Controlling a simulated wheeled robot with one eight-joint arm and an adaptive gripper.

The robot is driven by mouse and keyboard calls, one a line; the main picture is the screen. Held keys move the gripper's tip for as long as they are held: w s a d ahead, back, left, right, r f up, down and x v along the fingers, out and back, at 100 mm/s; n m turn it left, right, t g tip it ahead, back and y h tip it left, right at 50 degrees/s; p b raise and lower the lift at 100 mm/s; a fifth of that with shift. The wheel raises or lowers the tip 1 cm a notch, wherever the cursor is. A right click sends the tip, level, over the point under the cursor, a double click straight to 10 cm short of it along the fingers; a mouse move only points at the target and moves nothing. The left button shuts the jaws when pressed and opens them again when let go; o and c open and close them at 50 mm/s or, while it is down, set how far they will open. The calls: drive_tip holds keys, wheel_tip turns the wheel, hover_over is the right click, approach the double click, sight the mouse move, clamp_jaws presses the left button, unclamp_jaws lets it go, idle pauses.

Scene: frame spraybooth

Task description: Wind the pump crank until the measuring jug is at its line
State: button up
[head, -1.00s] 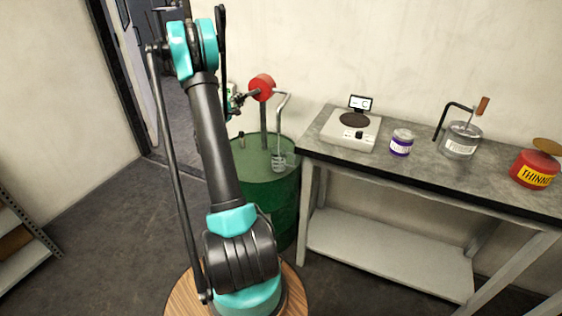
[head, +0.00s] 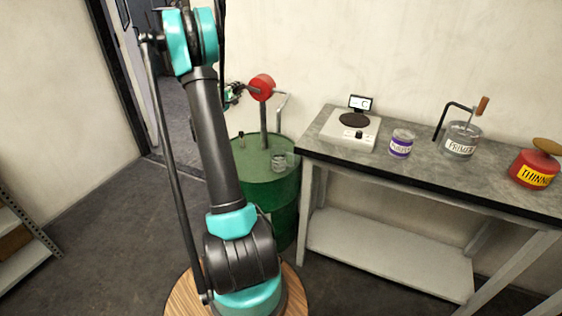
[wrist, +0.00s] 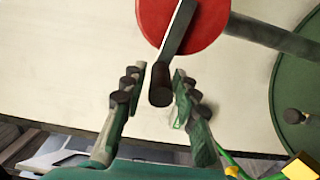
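The red pump (head: 262,87) stands on a post on the green drum (head: 265,190). Its spout (head: 283,102) bends down on the right, above the clear measuring jug (head: 279,162) on the drum lid. The jug's line and level are too small to read. In the wrist view, the grey crank arm (wrist: 178,28) crosses the red pump body (wrist: 212,22) and ends in a dark handle (wrist: 161,84). My gripper (wrist: 160,76) has its fingers apart on both sides of the handle, with a visible gap on the left. In the head view, my gripper (head: 232,96) is left of the pump.
A grey workbench (head: 330,152) stands right of the drum. A shelf (head: 25,245) is at lower left. A small dark cap (wrist: 292,116) stands on the drum.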

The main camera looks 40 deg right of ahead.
drive_tip(key=shift+f, duration=0.2)
idle(0.4)
drive_tip(key=shift+c, duration=0.4)
drive_tip(key=c, duration=0.6)
drive_tip(key=shift+r, duration=0.1)
drive_tip(key=shift+s+r, duration=0.15)
drive_tip(key=shift+r, duration=0.35)
drive_tip(key=s+d+r, duration=0.3)
drive_tip(key=s+r, duration=0.2)
drive_tip(key=s, duration=0.3)
drive_tip(key=shift+s+d, duration=0.3)
